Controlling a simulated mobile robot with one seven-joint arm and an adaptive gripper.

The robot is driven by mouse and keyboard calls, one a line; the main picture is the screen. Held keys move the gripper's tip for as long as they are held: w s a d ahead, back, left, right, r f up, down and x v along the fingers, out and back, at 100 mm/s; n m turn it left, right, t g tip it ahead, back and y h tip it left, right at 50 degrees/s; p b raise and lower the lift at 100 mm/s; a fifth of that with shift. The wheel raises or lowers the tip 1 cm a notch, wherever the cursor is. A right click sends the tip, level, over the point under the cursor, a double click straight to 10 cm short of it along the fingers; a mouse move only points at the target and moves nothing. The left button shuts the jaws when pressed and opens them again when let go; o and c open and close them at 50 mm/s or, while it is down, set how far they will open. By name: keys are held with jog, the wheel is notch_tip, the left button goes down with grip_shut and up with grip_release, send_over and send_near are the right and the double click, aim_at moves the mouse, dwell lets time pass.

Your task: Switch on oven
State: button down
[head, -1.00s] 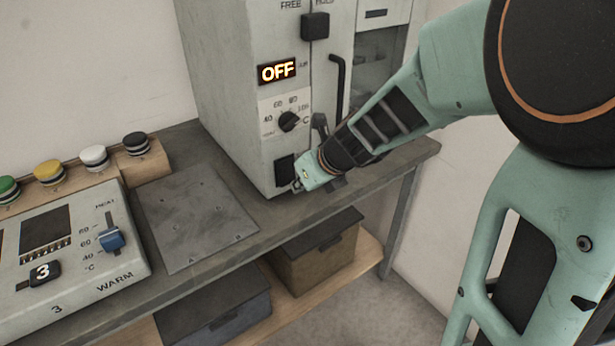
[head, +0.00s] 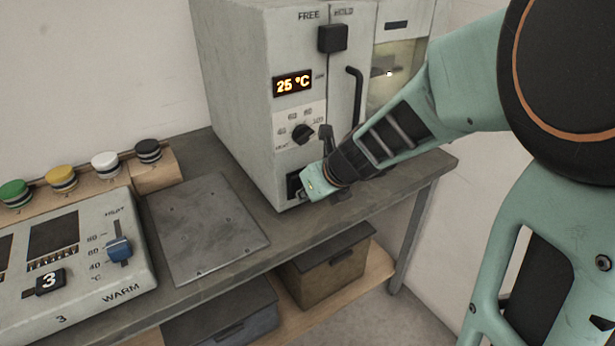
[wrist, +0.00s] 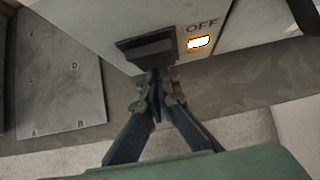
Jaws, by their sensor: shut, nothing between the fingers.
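The oven (head: 243,95) is a tall grey-white cabinet at the back of the bench. Its display (head: 292,83) reads 25 °C in orange, and a light glows behind its window (head: 392,75). The dial (head: 302,132) is below the display. The black switch (head: 293,184) is low on the front, partly hidden by my gripper in the head view. In the wrist view the switch (wrist: 146,46) lies right at my fingertips, with a lit orange lamp (wrist: 199,43) beside it under the word OFF. My gripper (wrist: 156,82) is shut and empty, its tips at the switch, seemingly touching it.
A warmer panel (head: 80,270) with a blue slider (head: 118,248) stands at left. Several coloured-lid jars sit in a wooden rack (head: 155,178). A flat metal plate (head: 205,230) lies between panel and oven. Boxes (head: 325,272) are on the lower shelf.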

jog(key=shift+r, duration=0.15)
jog(key=shift+r+p, duration=0.75)
jog(key=shift+p, duration=0.1)
